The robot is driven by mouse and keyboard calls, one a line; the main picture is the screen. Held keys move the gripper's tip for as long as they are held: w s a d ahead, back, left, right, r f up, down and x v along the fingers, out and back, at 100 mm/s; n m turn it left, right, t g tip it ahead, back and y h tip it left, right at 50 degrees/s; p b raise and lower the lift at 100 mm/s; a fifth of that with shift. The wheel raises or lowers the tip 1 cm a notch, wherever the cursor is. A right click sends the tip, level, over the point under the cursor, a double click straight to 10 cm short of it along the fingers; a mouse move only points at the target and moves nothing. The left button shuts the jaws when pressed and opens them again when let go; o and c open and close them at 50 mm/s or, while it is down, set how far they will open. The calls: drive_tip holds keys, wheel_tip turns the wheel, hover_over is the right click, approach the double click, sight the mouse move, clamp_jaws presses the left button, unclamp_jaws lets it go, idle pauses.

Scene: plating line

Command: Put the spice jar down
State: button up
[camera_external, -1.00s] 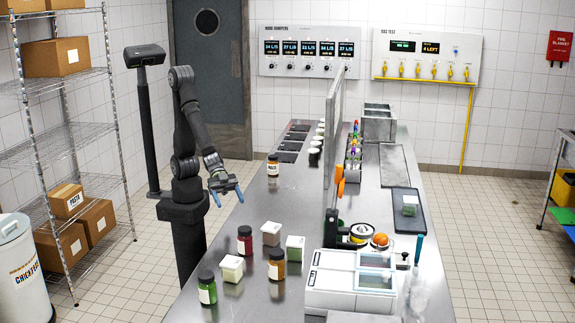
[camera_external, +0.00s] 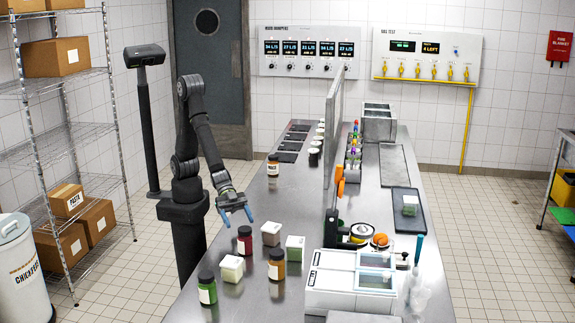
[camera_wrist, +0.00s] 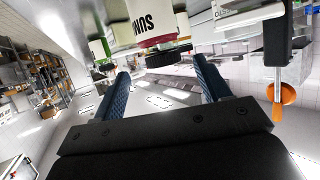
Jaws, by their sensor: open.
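My gripper (camera_external: 236,220) is open and empty above the steel counter, just behind and above a red spice jar with a dark lid (camera_external: 245,243). In the wrist view my two blue fingers are spread apart (camera_wrist: 165,80). A jar with a red band and a white label reading "SUM" (camera_wrist: 155,28) appears upside down beyond the fingertips, partly cut off by the top edge. It looks like the red jar. It stands upright on the counter in the external view, and I see no finger touching it.
An orange jar (camera_external: 276,268), a green jar (camera_external: 207,291) and several pale square containers (camera_external: 231,269) stand close by. Another jar (camera_external: 273,168) is farther back. The counter is bare between the back jar and this group.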

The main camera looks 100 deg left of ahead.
sight(247, 235)
drive_tip(key=shift+x, duration=4.15)
drive_tip(key=shift+w+a+r, duration=0.1)
drive_tip(key=shift+w, duration=0.05)
drive_tip(key=shift+c, duration=0.2)
drive_tip(key=c, duration=1.3)
drive_tip(key=shift+o, duration=0.2)
drive_tip(key=shift+r, duration=0.1)
drive_tip(key=shift+r, duration=0.55)
drive_tip(key=r, duration=0.2)
drive_tip(key=s+r, duration=0.1)
drive_tip(key=shift+r, duration=0.35)
drive_tip(key=s+d+r, duration=0.2)
drive_tip(key=s+r, duration=0.4)
drive_tip(key=s, duration=0.4)
drive_tip(key=shift+s+d, duration=0.2)
drive_tip(key=shift+d, duration=0.05)
